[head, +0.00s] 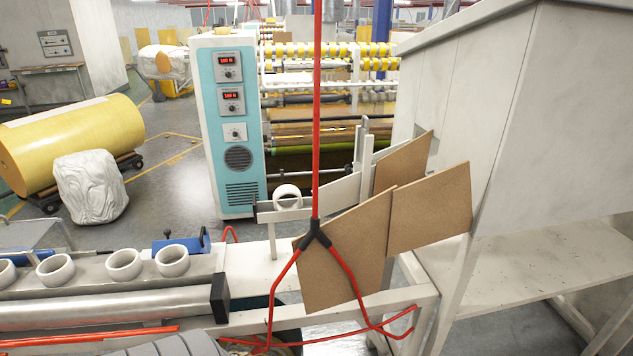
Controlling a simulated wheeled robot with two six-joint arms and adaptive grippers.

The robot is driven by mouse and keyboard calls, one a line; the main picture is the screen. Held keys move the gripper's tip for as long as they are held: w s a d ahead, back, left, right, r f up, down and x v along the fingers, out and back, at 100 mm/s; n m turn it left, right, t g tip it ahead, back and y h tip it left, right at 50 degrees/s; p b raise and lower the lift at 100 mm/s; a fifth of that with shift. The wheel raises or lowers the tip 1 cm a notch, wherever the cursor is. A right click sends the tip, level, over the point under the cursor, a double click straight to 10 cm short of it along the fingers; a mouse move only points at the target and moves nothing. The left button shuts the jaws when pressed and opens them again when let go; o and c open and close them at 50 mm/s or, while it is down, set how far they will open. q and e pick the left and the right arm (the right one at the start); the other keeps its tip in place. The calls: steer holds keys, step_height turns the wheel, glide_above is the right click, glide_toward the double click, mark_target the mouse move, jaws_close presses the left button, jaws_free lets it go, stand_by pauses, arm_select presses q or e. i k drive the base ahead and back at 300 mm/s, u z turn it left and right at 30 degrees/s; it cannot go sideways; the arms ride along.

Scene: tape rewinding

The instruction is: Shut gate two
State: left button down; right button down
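Three brown boards stand at the chute by the white cabinet: a near board (345,250), a right board (432,208) and a far board (403,163). They may be the gates, but no number shows and I cannot tell which is gate two. All stand tilted, and the near one partly covers the right one's left edge. A pale rail (330,195) runs behind the near board, with a white roll (287,196) on it. Neither of my grippers is in view.
A red cable (317,110) hangs in front and forks at a black joint before the near board. Several white rings (124,264) line the metal bench at left. A white cabinet (550,110) fills the right. A teal-fronted machine (232,120) stands behind.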

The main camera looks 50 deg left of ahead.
mark_target(363, 132)
steer(key=u, duration=0.05)
steer(key=i, duration=1.55)
steer(key=u, duration=2.5)
steer(key=i, duration=0.45)
steer(key=u, duration=0.05)
steer(key=k, duration=1)
steer(key=u, duration=0.65)
